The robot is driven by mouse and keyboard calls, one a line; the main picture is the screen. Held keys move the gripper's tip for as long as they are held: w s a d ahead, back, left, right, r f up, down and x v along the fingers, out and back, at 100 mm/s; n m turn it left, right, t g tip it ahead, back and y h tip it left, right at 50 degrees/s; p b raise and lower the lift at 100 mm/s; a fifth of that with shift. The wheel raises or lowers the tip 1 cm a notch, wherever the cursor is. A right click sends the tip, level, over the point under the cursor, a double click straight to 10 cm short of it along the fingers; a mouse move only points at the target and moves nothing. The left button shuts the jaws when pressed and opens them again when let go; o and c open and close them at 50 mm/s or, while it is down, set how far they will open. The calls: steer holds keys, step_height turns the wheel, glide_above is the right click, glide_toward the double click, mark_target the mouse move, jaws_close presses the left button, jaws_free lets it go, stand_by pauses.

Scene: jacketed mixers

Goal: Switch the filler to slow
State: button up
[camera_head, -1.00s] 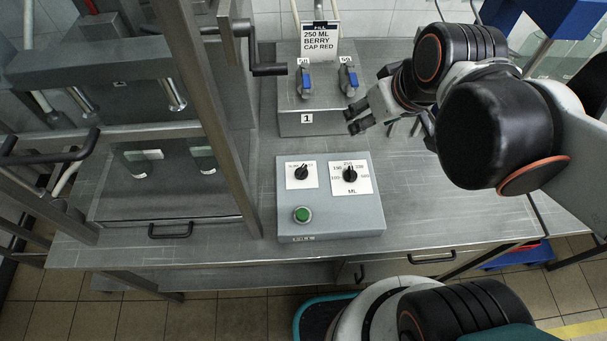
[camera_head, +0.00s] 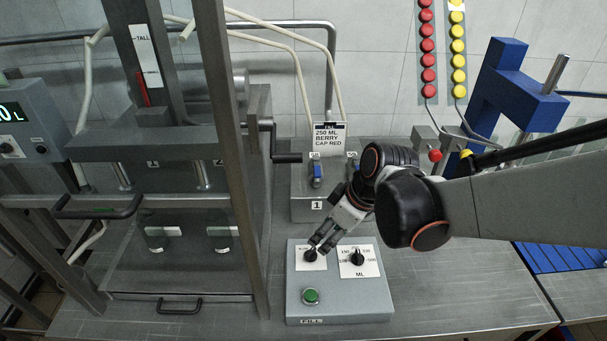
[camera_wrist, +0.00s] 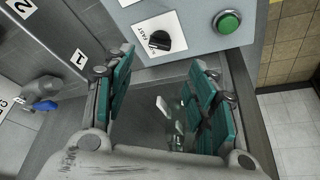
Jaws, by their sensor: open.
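The filler's control box (camera_head: 340,305) is a grey panel marked FILL on the bench. Its left knob, the black speed selector (camera_head: 310,256), sits on a white plate. In the wrist view, the selector (camera_wrist: 160,41) shows with the word FAST beside it; I cannot tell surely which way it points. My gripper (camera_head: 319,244) is just above and behind this knob in the head view and partly covers its plate. In the wrist view, my gripper (camera_wrist: 162,65) has its teal-padded fingers apart with nothing between them, and the knob lies beyond the fingertips.
The ML dial (camera_head: 357,258) is just right of the selector, and a green button (camera_head: 311,296) is below. Behind stands the nozzle block (camera_head: 304,208) with its blue-handled valve (camera_head: 317,175). A metal frame post (camera_head: 236,150) rises close on the left. Bare bench (camera_head: 455,285) lies right.

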mark_target(312, 251)
steer(key=b+x, duration=0.3)
steer(key=x, duration=0.7)
steer(key=shift+a+f+b, duration=0.1)
steer(key=shift+f+b, duration=0.25)
steer(key=shift+c, duration=0.3)
steer(key=c, duration=1)
